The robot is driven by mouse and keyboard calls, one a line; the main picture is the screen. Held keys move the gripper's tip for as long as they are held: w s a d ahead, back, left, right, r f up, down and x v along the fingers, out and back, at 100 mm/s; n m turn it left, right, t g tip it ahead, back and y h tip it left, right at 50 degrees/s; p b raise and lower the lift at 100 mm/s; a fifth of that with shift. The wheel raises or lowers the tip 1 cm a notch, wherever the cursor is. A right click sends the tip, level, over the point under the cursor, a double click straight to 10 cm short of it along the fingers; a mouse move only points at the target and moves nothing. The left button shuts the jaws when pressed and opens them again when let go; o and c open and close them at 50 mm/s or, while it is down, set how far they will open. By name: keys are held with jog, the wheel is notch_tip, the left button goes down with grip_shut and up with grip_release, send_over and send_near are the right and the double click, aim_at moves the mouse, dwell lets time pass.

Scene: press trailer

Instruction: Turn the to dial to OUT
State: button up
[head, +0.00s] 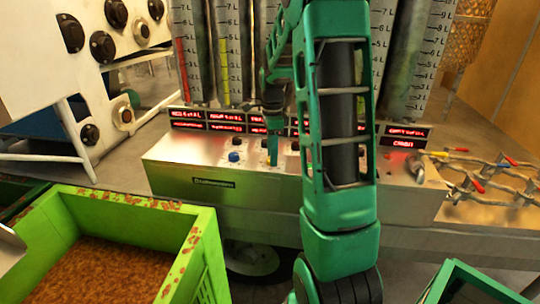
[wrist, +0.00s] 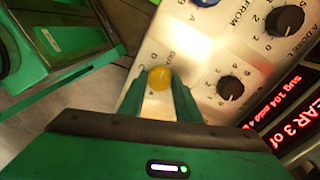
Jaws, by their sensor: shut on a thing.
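My gripper (wrist: 172,100) is closed around a yellow dial (wrist: 160,78) on the pale panel, with one green finger on each side of it. Small letters such as C and D stand around this dial, but its name is too blurred to read surely. I cannot read OUT or see a pointer. In the head view my gripper (head: 272,152) points down at the control box (head: 190,152), and the yellow dial is hidden there. A blue dial (head: 233,156) sits to its left; the wrist view shows FROM beside the blue dial.
Black dials (wrist: 230,88) sit near the yellow one. Red-lit displays (head: 205,120) and tall scaled cylinders (head: 225,50) stand behind the box. A green bin (head: 205,245) is at front left. Pipes with red and yellow handles (head: 490,175) lie at right.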

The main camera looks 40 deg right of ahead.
jog(key=shift+w+a+r+m, duration=0.1)
jog(key=shift+w+m, duration=0.1)
jog(key=shift+m, duration=0.4)
jog(key=o, duration=1)
jog(key=shift+c, duration=0.2)
jog(key=shift+o, duration=0.5)
jog(key=shift+s, duration=0.1)
jog(key=shift+m, duration=0.3)
notch_tip(320, 180, up, 11)
jog(key=shift+w+d+f, duration=0.2)
jog(key=shift+w+d, duration=0.1)
jog(key=shift+w, duration=0.05)
